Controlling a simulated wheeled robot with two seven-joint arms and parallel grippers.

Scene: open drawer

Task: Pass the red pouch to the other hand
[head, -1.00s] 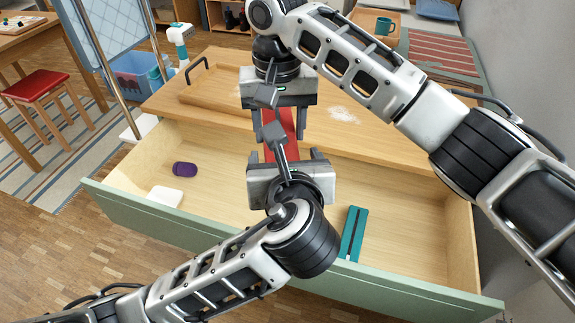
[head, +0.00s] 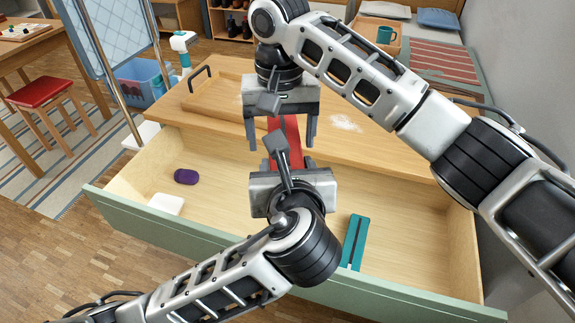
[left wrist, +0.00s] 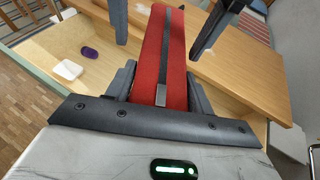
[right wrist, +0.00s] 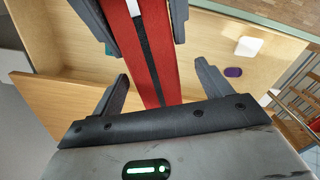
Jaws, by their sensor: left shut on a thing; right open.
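The red pouch (head: 291,128) is long and flat with a dark lengthwise stripe. It spans between my two grippers above the open drawer. My left gripper (head: 288,163), below it in the head view, is shut on its near end; the left wrist view shows the pouch (left wrist: 160,60) between those fingers. My right gripper (head: 282,146), above, is open. Its fingers stand apart on either side of the pouch, with gaps showing in the right wrist view, where the pouch (right wrist: 150,50) runs between them. The pouch's far end is partly hidden by the right gripper.
The open drawer (head: 230,232) holds a purple item (head: 186,176), a white block (head: 166,204) and a teal item (head: 355,242). The wooden top (head: 390,147) with a tray (head: 215,100) lies behind. A spray bottle (head: 183,45) stands at left.

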